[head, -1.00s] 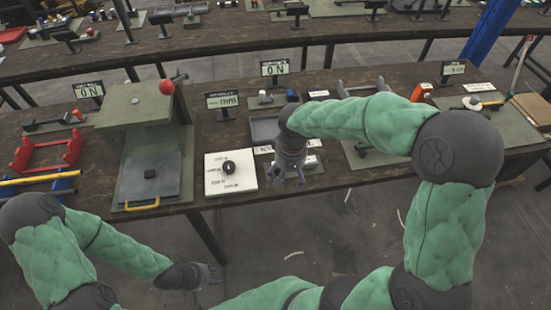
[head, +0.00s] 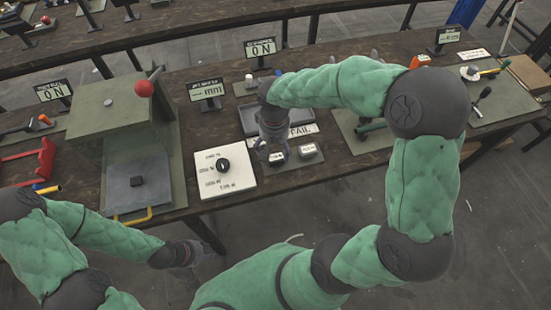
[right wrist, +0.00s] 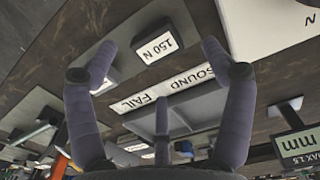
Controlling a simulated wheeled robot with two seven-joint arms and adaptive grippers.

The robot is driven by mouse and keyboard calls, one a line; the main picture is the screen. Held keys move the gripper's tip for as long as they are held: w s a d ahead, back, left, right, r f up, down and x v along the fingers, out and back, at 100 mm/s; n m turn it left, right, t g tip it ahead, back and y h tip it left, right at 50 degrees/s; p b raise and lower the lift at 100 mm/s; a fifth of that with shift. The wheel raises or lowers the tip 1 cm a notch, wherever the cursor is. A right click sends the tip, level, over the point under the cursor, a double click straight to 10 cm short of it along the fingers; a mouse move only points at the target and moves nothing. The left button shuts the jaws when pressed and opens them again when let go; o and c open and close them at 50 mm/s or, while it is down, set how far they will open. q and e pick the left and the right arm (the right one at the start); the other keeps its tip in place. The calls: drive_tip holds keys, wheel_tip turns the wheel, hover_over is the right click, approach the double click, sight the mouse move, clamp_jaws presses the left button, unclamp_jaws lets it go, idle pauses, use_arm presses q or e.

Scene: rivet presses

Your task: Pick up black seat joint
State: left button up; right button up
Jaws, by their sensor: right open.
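A small black round part (head: 223,165) lies on a white printed board (head: 235,183) in the head view. A small dark block (head: 136,181) sits on the press plate. I cannot tell for certain which is the black seat joint. My right gripper (head: 276,146) is just right of the white board, above the table. In the right wrist view its fingers (right wrist: 157,48) are spread and empty, with a white-topped "150 N" block (right wrist: 157,44) showing between them. My left gripper (head: 195,253) is low in front of the table, empty; its finger opening is unclear.
A green press (head: 120,110) with a red knob (head: 144,88) stands left of the board. A second white-topped block (head: 308,150) and a "FAIL" label (head: 302,130) lie by my right gripper. Display stands (head: 207,90) line the back.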

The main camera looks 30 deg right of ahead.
sight(276, 157)
drive_tip(key=shift+d+f+b, duration=0.15)
drive_tip(key=shift+f+b, duration=0.4)
drive_tip(key=shift+f, duration=0.8)
drive_tip(key=shift+d+f+b, duration=0.1)
drive_tip(key=shift+f+b, duration=0.4)
drive_tip(key=shift+f, duration=0.85)
drive_tip(key=shift+r, duration=0.1)
drive_tip(key=c, duration=1.4)
